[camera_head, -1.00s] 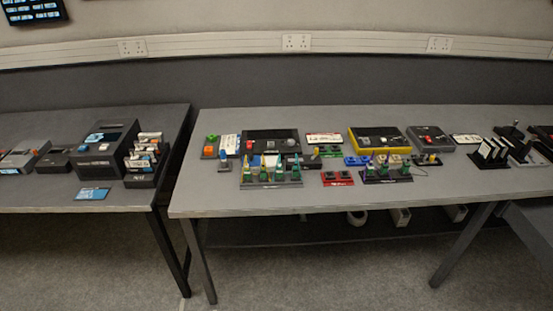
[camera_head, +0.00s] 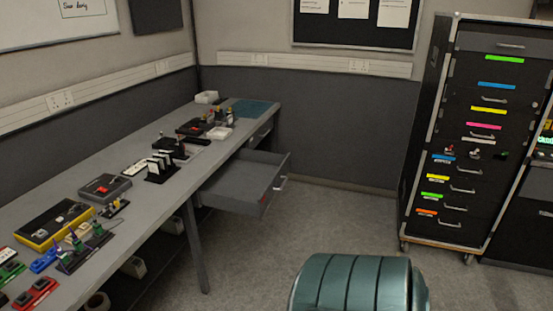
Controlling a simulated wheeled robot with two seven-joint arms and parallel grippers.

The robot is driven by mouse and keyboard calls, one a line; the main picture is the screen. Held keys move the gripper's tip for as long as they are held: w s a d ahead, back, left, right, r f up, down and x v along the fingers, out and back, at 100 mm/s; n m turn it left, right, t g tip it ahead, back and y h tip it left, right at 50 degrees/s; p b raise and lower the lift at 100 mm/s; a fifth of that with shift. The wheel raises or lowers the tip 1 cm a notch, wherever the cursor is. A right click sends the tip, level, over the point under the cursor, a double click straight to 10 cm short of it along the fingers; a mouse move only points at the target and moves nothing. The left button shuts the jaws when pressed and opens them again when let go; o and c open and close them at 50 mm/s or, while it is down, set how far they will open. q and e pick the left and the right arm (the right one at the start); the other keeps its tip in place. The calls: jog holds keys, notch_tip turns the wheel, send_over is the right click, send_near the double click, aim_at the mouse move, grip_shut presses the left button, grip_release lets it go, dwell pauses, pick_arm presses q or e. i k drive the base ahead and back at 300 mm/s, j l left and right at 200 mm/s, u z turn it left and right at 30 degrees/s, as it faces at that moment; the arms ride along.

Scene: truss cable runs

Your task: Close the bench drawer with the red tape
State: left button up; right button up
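A grey bench drawer (camera_head: 238,183) stands pulled open from the right side of the long bench (camera_head: 135,150). Its front faces right and has a small handle (camera_head: 281,183). The inside that shows looks empty. Neither of my grippers is in view.
A black cabinet (camera_head: 470,140) with colour-taped drawers stands at the right. A teal ribbed rounded object (camera_head: 355,285) fills the bottom centre. Grey floor (camera_head: 320,215) is clear between bench and cabinet. Several devices lie on the bench top.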

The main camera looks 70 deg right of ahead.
aim_at(247, 182)
jog(key=i+l, duration=0.1)
jog(key=i, duration=0.35)
jog(key=z, duration=2.4)
